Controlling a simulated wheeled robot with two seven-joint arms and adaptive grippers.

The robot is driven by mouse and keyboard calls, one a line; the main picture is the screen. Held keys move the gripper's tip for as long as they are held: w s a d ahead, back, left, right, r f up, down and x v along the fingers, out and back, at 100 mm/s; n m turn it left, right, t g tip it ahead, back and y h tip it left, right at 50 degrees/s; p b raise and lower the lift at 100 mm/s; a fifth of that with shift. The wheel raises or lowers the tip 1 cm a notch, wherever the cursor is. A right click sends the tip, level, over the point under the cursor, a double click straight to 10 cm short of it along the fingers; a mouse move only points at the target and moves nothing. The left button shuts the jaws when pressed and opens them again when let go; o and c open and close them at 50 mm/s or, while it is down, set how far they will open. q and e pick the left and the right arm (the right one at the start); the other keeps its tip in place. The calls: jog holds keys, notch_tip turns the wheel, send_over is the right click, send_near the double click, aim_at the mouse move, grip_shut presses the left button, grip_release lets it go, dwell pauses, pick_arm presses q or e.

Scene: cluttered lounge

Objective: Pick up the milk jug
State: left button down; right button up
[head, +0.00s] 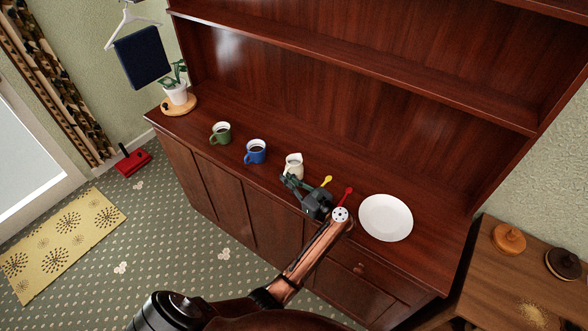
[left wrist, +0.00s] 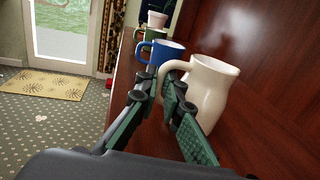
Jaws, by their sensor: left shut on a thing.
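The cream milk jug (head: 293,167) is upright at the front part of the dark wooden sideboard, right of the blue mug. It also shows large in the left wrist view (left wrist: 212,95), with its handle facing my fingers. My left gripper (head: 291,182) reaches in from the front, and its green-padded fingers are at the jug's handle side. In the left wrist view the fingertips (left wrist: 160,82) are shut on the jug's handle. Whether the jug's base touches the wood is hard to tell. My right gripper is out of view.
A blue mug (head: 255,152) and a green mug (head: 220,133) stand left of the jug. A yellow spoon (head: 327,181), a red spoon (head: 347,193) and a white plate (head: 386,218) lie to the right. A shelf (head: 350,61) overhangs behind. A potted plant (head: 177,92) stands far left.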

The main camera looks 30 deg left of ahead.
pick_arm(q)
jog(key=shift+r, duration=0.1)
dwell(0.5)
notch_tip(320, 180, up, 10)
jog(key=shift+p, duration=0.35)
dwell(0.9)
